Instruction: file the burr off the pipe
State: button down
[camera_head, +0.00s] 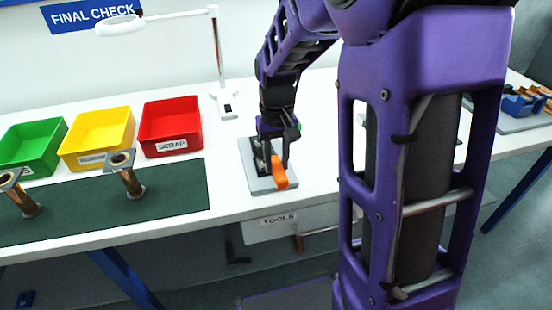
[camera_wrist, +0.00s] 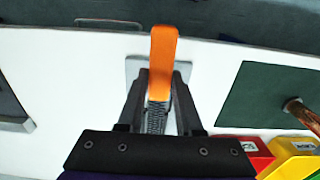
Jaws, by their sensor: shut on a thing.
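A file with an orange handle (camera_head: 279,174) is held in my gripper (camera_head: 277,142) over a grey plate (camera_head: 262,183) on the bench. In the wrist view its orange handle (camera_wrist: 164,55) points away from the palm, and its grey ridged part lies between the fingers of my gripper (camera_wrist: 160,82), which are shut on it. Whether the file touches the plate is unclear. Two copper pipes with grey flat tops stand on the green mat to the left, one nearer (camera_head: 131,180) and one at the left edge (camera_head: 24,201). No burr can be made out.
Green (camera_head: 30,147), yellow (camera_head: 97,136) and red (camera_head: 171,126) bins stand behind the green mat (camera_head: 180,190); the red one reads SCRAP. A white lamp (camera_head: 218,60) stands behind my gripper. A drawer marked TOOLS (camera_head: 290,222) is under the bench. Blue items (camera_head: 524,104) lie far right.

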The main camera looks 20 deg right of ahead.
aim_at(282, 177)
jog(key=shift+s+f, duration=0.1)
jog(key=shift+s, duration=2.1)
jog(key=shift+r, duration=3.55)
jog(key=shift+w+d+f, duration=0.1)
